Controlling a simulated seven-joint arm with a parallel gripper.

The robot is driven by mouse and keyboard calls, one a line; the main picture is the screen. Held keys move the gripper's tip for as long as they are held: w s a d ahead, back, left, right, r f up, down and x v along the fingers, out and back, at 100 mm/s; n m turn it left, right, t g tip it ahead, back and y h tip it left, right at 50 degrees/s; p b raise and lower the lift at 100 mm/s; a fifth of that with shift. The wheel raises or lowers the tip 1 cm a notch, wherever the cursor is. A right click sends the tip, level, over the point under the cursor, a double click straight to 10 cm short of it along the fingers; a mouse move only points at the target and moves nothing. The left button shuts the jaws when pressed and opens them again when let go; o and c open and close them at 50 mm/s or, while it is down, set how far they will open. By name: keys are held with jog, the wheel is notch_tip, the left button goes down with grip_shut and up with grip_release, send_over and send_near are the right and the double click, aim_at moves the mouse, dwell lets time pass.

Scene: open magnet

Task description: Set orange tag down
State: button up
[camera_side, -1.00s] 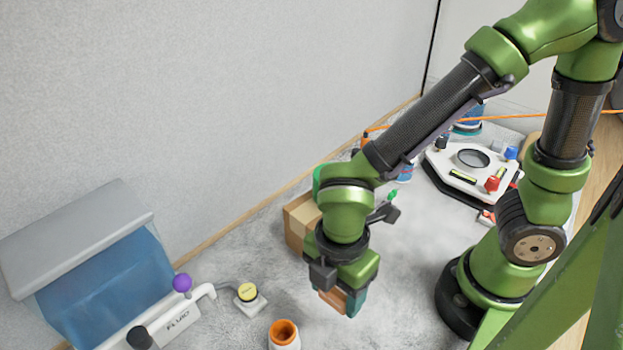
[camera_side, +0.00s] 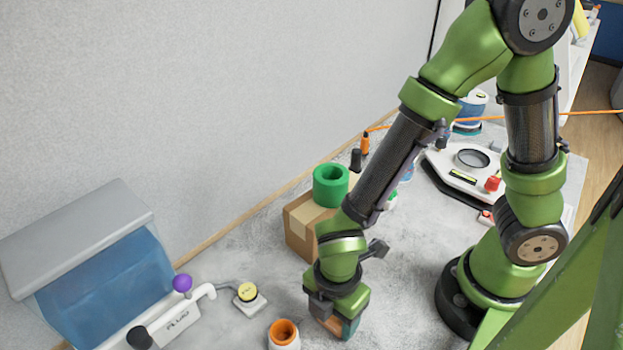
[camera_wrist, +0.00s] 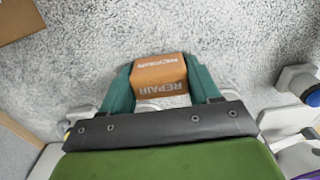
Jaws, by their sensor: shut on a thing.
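The orange tag is a small orange-brown block with white "REPAIR" lettering (camera_wrist: 160,76), seen in the wrist view between my fingers. My gripper (camera_wrist: 161,82) is shut on it, with a teal finger on each side. In the side view my gripper (camera_side: 335,322) points down over the grey speckled surface, right of the white container with the orange rim. The orange tag (camera_side: 329,321) shows only partly there, at the fingertips. I cannot tell whether its underside touches the surface.
A white container with an orange rim (camera_side: 284,334) stands close at left. A cardboard box (camera_side: 301,222) with a green ring (camera_side: 331,185) on it stands behind. Bare surface lies right of my gripper.

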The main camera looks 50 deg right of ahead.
jog(key=o, duration=1.1)
jog(key=shift+c, duration=0.2)
notch_tip(320, 180, up, 12)
jog(key=w+d+r+m+t+y, duration=0.1)
jog(key=w+d+r+m+t, duration=0.1)
jog(key=d+r+m, duration=0.4)
jog(key=w+d+r+m+t+y, duration=0.1)
jog(key=d+r+m+t, duration=0.4)
jog(key=d+m, duration=0.6)
jog(key=w+r+m, duration=0.1)
jog(key=m, duration=0.4)
jog(key=shift+w+d, duration=0.2)
jog(key=shift+w, duration=0.2)
jog(key=shift+o, duration=0.3)
